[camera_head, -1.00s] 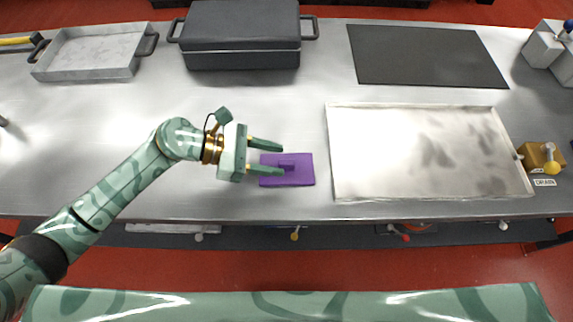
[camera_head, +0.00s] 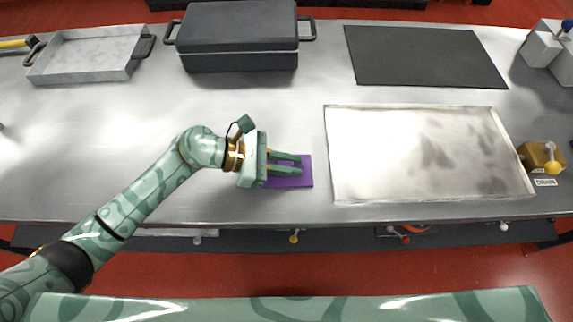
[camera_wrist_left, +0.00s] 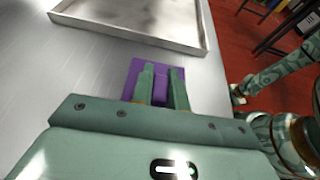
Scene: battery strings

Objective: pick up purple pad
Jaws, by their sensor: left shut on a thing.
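The purple pad (camera_head: 308,172) lies flat on the steel table, left of the shallow metal tray. It has a small raised purple grip on top, now hidden between the fingers in the head view. My left gripper (camera_head: 299,165) reaches over the pad from the left, its two green fingers shut on the pad's grip. In the left wrist view the purple pad (camera_wrist_left: 136,68) shows around and between the fingers of my left gripper (camera_wrist_left: 163,70). My right gripper is not in the head view.
A shallow metal tray (camera_head: 329,150) sits just right of the pad. A dark lidded case (camera_head: 240,60), a grey handled pan (camera_head: 80,76) and a black mat (camera_head: 425,56) stand along the back. The table's front edge is close below the pad. The table between case and pad is clear.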

